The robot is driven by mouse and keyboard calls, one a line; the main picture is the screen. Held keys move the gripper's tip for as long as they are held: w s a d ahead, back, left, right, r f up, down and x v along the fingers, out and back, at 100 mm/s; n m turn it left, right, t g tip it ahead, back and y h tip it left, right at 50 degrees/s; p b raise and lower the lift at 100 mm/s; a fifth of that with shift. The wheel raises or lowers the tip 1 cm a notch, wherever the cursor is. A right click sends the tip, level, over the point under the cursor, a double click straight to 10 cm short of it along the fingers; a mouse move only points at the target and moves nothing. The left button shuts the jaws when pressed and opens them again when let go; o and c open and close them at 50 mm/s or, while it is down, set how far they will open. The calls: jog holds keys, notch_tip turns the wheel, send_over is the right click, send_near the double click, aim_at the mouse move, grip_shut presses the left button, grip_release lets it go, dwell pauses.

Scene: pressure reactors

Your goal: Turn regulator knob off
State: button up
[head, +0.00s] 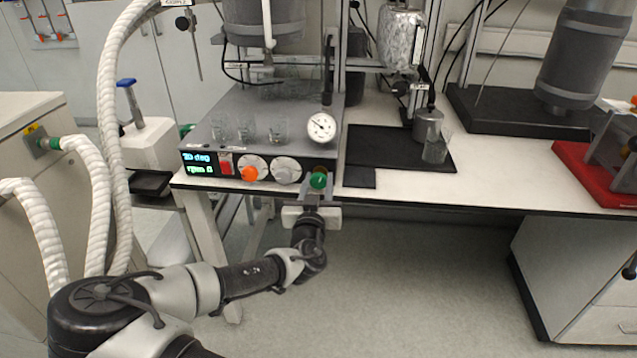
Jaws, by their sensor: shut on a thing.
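A grey control unit (212,138) stands on the left part of the bench. Its front has a blue and green display (199,164), a red switch (225,164), an orange knob (250,173), a grey knob (286,175) and a green knob (318,180). I cannot tell which of these is called the regulator knob. My gripper (318,189) is in front of the green knob at the unit's right end, shut on it. The fingers are small here, and the arm reaches up from below the bench edge. A round white gauge (322,127) sits above the green knob.
Several glass beakers (248,131) stand on top of the unit. A black mat (374,145) with a metal pot (428,124) and a glass beaker (435,150) lies to the right. White corrugated hoses (110,110) hang at the left. The floor (420,280) below the bench is clear.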

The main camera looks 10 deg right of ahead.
jog(key=n, duration=0.6)
jog(key=shift+d+n+b, duration=0.1)
jog(key=shift+n+b, duration=0.2)
jog(key=n, duration=1)
jog(key=shift+r+n, duration=0.1)
jog(key=shift+n, duration=0.3)
jog(key=shift+r+n+b, duration=0.1)
jog(key=shift+n+b, duration=0.25)
jog(key=shift+n, duration=2.25)
jog(key=o, duration=1.1)
jog(key=shift+c, duration=0.2)
jog(key=shift+s, duration=0.15)
